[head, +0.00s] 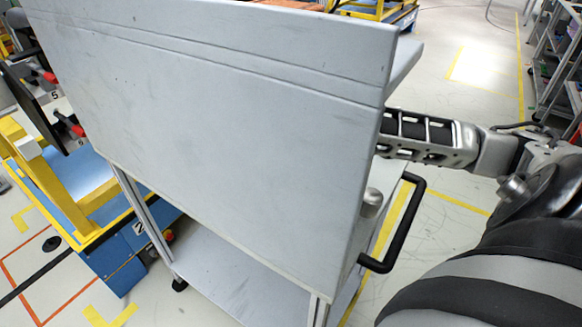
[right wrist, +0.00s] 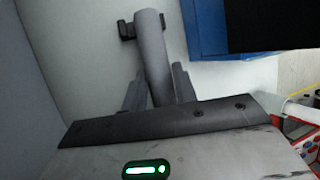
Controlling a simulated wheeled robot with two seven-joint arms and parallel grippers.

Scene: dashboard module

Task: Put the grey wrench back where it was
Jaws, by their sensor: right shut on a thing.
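The grey wrench (right wrist: 151,50) shows in the right wrist view as a thick grey bar between the fingers of my right gripper (right wrist: 155,78), which is shut on it. Its upper end lies by a small black bracket (right wrist: 127,30) on a pale surface. I cannot tell whether the bar touches the bracket. In the head view my right arm (head: 430,138) reaches in from the right behind a large grey panel, which hides the gripper and the wrench. My left gripper is not in view.
The large grey panel (head: 220,85) of a cart fills the middle of the head view. A black handle (head: 395,235) sticks out at its right. A blue and yellow station (head: 85,200) stands at the left. A blue-edged dark box (right wrist: 207,28) is beside the wrench.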

